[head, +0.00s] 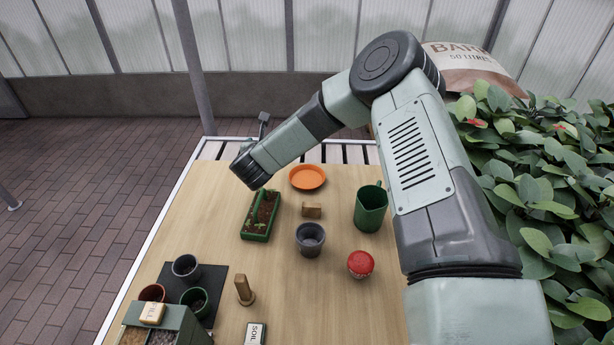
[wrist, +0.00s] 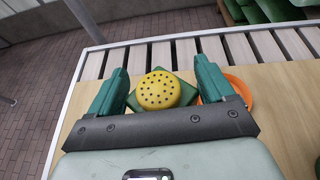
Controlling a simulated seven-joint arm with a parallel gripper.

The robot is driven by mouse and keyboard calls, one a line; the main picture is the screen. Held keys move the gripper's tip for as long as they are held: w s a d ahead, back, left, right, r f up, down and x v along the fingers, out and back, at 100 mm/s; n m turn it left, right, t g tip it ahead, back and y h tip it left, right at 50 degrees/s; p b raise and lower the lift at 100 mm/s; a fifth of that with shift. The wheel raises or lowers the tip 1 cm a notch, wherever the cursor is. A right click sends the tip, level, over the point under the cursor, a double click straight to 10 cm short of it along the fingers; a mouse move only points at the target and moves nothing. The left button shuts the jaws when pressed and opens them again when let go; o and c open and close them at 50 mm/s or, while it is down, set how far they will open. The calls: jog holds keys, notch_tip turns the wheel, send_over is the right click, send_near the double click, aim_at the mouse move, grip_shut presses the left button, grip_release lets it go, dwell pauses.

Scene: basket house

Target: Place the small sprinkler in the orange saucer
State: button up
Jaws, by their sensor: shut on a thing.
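The small sprinkler (wrist: 159,90) shows in the wrist view as a round yellow face with dark holes and a green part behind it. It sits between the two green fingers of my gripper (wrist: 161,70), which is shut on it. In the head view my wrist is over the back left of the table, and I cannot make out the sprinkler there. The orange saucer (head: 307,177) lies empty at the back middle of the table, to the right of my wrist. In the wrist view the saucer (wrist: 241,89) is partly hidden behind the right finger.
A green seedling tray (head: 261,215) lies just below my wrist. A wooden block (head: 312,210), a grey pot (head: 310,239), a green jug (head: 371,208) and a red-topped tin (head: 360,264) stand in front of the saucer. Leafy plants (head: 545,190) crowd the right.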

jog(key=w+d+r+m+h, duration=0.1)
jog(key=w+d+m+h, duration=0.2)
jog(key=d+m+h, duration=0.4)
jog(key=m+g+h, duration=0.3)
jog(key=g, duration=0.1)
send_over(320, 184)
notch_tip(320, 184, down, 8)
jog(key=shift+h, duration=0.3)
jog(key=shift+f, duration=2.2)
jog(key=shift+f, duration=0.1)
jog(key=shift+f, duration=0.25)
jog(key=o, duration=1)
jog(key=shift+r, duration=0.1)
